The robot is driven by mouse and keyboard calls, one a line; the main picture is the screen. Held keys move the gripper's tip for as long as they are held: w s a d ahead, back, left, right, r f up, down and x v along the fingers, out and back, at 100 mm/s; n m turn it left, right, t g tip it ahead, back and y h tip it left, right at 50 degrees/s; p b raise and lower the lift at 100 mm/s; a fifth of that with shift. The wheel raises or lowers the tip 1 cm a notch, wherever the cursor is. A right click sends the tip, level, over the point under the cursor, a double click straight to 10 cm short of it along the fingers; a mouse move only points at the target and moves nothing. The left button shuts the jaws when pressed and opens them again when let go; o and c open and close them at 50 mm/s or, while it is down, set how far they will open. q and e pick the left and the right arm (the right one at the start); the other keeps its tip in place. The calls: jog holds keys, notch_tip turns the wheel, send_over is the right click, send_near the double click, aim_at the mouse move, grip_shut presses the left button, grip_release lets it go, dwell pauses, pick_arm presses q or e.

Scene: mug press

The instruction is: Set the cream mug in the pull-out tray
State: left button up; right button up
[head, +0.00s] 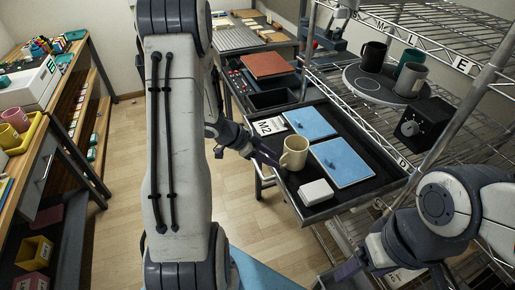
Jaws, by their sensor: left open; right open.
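The cream mug (293,154) stands upright in the pull-out tray (327,204), towards its left side, beside the light blue panels. The tray is dark with a metal rim. My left gripper (266,155) is open just left of the mug, with its fingers pointing towards it. I cannot tell whether a fingertip touches the mug. My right gripper (347,268) is open and empty at the bottom, below the tray's front edge, partly hidden by its own arm.
The tray also holds two blue panels (343,163), a white box (315,192) and an M2 card (269,126). A wire shelf on the right carries a round plate (367,86) with several mugs and a black box (425,122). Wooden floor lies clear at left.

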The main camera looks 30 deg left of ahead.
pick_arm(q)
jog(key=p+v, duration=0.2)
jog(key=v, duration=0.8)
jog(key=w+d+r+t+y, duration=0.2)
jog(key=w+d+r+y, duration=0.35)
jog(key=w, duration=0.35)
jog(key=s+d+r+n+y, duration=0.1)
jog(key=s+d+r+n, duration=0.1)
jog(key=d, duration=0.5)
jog(key=s+d+g, duration=0.2)
jog(key=s+d, duration=0.2)
jog(key=s, duration=0.5)
jog(key=s+d+g, duration=0.3)
jog(key=s+d, duration=0.2)
jog(key=s, duration=0.4)
jog(key=s+d+g, duration=0.3)
jog(key=s+d, duration=0.1)
jog(key=s, duration=0.5)
jog(key=shift+d+f+h, duration=0.15)
jog(key=shift+d+h, duration=0.15)
jog(key=shift+h, duration=0.05)
jog(key=shift+w+n, duration=0.1)
jog(key=shift+n, duration=0.2)
